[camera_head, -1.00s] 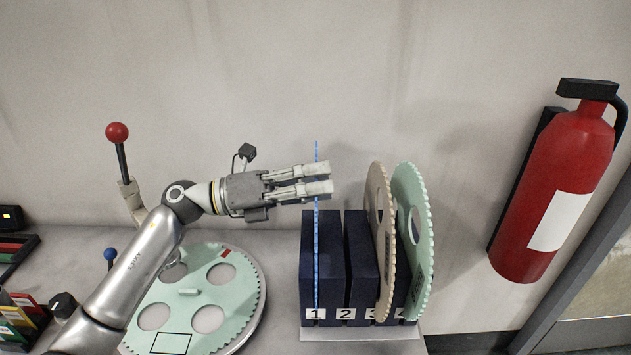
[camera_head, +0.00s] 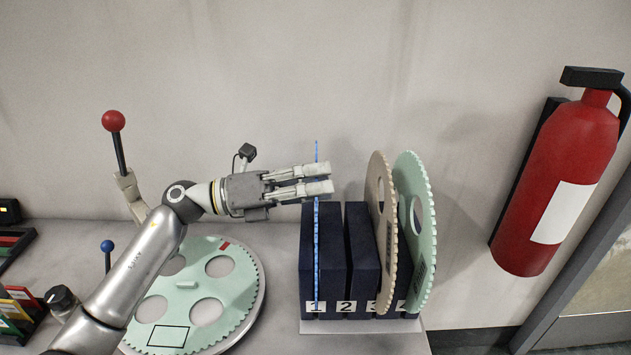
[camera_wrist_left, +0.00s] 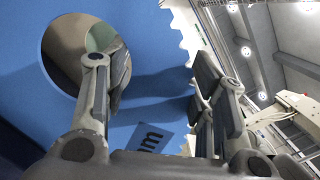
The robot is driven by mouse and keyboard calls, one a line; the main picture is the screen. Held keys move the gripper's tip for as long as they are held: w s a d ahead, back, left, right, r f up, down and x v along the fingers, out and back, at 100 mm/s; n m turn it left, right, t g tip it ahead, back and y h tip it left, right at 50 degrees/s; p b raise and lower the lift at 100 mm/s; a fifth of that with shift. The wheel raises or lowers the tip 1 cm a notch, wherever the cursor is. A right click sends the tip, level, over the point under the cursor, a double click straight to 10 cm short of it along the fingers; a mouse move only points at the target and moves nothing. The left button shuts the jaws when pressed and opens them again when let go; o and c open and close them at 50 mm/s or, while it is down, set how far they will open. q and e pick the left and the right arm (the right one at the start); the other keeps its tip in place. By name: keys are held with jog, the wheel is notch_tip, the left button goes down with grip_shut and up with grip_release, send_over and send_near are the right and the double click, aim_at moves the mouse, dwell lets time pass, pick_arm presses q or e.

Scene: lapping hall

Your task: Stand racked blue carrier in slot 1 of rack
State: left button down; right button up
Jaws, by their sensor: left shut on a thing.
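The blue carrier (camera_head: 317,245) shows edge-on in the head view as a thin upright blue line at slot 1 of the dark blue rack (camera_head: 333,250). Its lower part runs down in front of the rack to the label "1" (camera_head: 316,306). My left gripper (camera_head: 318,178) is shut on the carrier's upper part, above the rack. In the left wrist view the carrier (camera_wrist_left: 150,75) fills much of the picture, with a round hole and toothed edge, between the fingers (camera_wrist_left: 155,95). Whether its bottom edge rests in the slot is hard to tell. My right gripper is not in view.
A beige carrier (camera_head: 378,185) and a green carrier (camera_head: 424,205) stand in the rack's right slots. A green disc (camera_head: 230,285) lies on a round plate at left. A lever with a red knob (camera_head: 114,121) stands behind it. A fire extinguisher (camera_head: 549,180) hangs at right.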

pick_arm(q)
jog(key=shift+f+b, duration=0.75)
jog(key=shift+f, duration=0.15)
jog(key=c, duration=0.5)
grip_release()
jog(key=shift+c, duration=0.2)
jog(key=shift+f, duration=0.1)
jog(key=s+a+f, duration=0.1)
jog(key=a, duration=1.1)
jog(key=shift+s, duration=0.2)
